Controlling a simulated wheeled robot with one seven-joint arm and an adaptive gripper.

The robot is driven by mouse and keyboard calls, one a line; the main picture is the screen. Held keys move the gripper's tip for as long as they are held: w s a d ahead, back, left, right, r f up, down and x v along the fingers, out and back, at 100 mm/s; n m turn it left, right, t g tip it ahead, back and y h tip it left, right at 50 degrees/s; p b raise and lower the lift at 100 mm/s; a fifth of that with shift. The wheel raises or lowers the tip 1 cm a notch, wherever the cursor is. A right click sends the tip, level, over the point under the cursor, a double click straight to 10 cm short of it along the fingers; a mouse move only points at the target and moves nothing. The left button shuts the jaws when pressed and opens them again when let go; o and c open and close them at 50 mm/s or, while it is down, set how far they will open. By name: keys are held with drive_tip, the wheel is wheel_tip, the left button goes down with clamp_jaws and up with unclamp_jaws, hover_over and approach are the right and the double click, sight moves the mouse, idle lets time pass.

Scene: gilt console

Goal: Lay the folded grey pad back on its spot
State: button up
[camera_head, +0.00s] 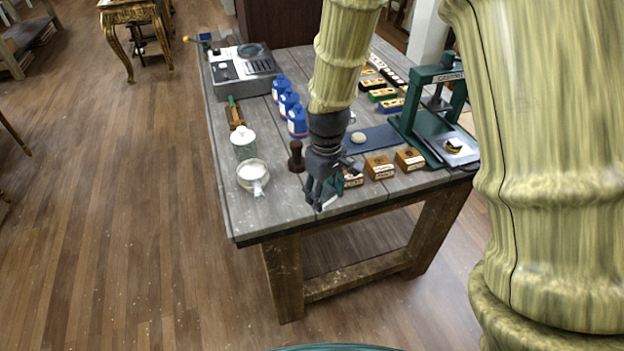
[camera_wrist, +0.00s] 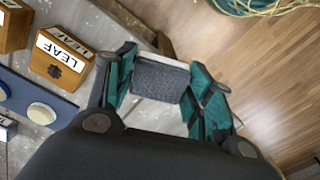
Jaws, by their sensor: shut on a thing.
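The folded grey pad (camera_wrist: 160,80) sits between the two teal fingertips of my gripper (camera_wrist: 163,82) in the wrist view. It is dark grey and woven, with a paler strip along its far edge. My gripper is shut on it. In the head view my gripper (camera_head: 322,192) is over the front edge of the wooden table (camera_head: 285,215), and the pad is mostly hidden there by the fingers. I cannot tell whether the pad touches the table. I cannot make out its spot for certain.
Wooden blocks labelled LEAF (camera_wrist: 63,57) stand close beside my gripper. A blue mat (camera_head: 375,138) with a pale disc (camera_head: 358,138) lies behind. A green press (camera_head: 435,120) is right; a white bowl (camera_head: 252,174), a lidded jar (camera_head: 243,143) and blue bottles (camera_head: 297,121) are left.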

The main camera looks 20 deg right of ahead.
drive_tip(key=w, duration=0.2)
drive_tip(key=w+p, duration=0.1)
drive_tip(key=w, duration=0.2)
drive_tip(key=w+p, duration=0.1)
drive_tip(key=w, duration=0.1)
drive_tip(key=shift+w+a+f, duration=0.2)
drive_tip(key=shift+a+f, duration=0.15)
drive_tip(key=shift+a, duration=0.05)
drive_tip(key=shift+f+p, duration=0.95)
drive_tip(key=shift+f, duration=0.8)
drive_tip(key=shift+f, duration=0.1)
drive_tip(key=o, duration=0.9)
wheel_tip(320, 180, up, 12)
drive_tip(key=b, duration=0.4)
